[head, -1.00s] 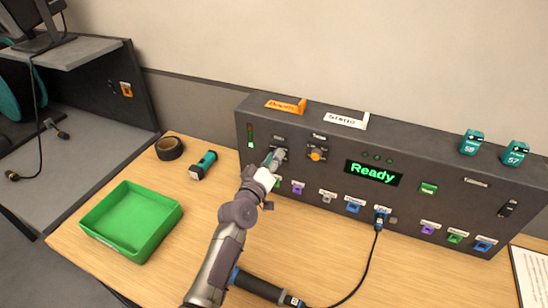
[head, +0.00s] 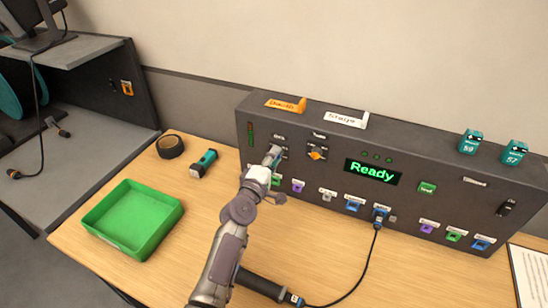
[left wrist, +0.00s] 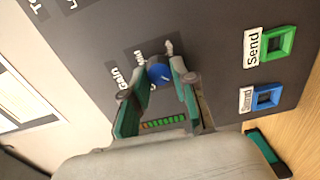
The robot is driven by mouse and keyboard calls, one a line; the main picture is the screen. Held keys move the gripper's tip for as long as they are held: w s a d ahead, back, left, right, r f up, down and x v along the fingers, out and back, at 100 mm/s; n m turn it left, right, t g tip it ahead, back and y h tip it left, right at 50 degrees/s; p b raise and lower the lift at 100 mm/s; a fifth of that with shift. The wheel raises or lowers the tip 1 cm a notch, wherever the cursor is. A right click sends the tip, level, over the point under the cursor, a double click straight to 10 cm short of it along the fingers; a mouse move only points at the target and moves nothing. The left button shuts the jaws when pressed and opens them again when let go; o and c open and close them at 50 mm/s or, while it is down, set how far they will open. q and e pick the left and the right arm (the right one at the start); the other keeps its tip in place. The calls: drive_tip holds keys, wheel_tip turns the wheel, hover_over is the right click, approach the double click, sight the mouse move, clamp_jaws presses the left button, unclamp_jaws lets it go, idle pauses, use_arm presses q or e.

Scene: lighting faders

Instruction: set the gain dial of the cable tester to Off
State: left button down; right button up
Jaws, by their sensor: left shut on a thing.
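The cable tester (head: 450,200) is a long dark box along the back of the table, with a green "Ready" display. Its gain dial (left wrist: 159,70) is a blue knob in the left wrist view, beside a "Gain" label. My left gripper (left wrist: 160,82) is shut on this dial, one finger on each side. In the head view my left gripper (head: 272,157) is at the panel's left part and hides most of the dial. The marks round the dial are partly covered, so I cannot tell its setting. My right gripper is not in view.
An orange-centred dial (head: 317,153) is right of the gripper. A green tray (head: 172,222), a tape roll (head: 170,146) and a teal-and-black torch-like object (head: 204,163) are on the table at left. A cable (head: 367,268) runs from a port to a dark handle (head: 262,286).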

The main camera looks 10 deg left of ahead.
use_arm(q)
drive_tip(key=shift+n, duration=0.3)
drive_tip(key=c, duration=0.9)
unclamp_jaws()
drive_tip(key=s, duration=0.4)
drive_tip(key=s+a, duration=0.1)
drive_tip(key=s, duration=0.2)
drive_tip(key=s+a, duration=0.1)
drive_tip(key=s, duration=0.3)
drive_tip(key=shift+s+a, duration=0.15)
drive_tip(key=shift+s, duration=0.2)
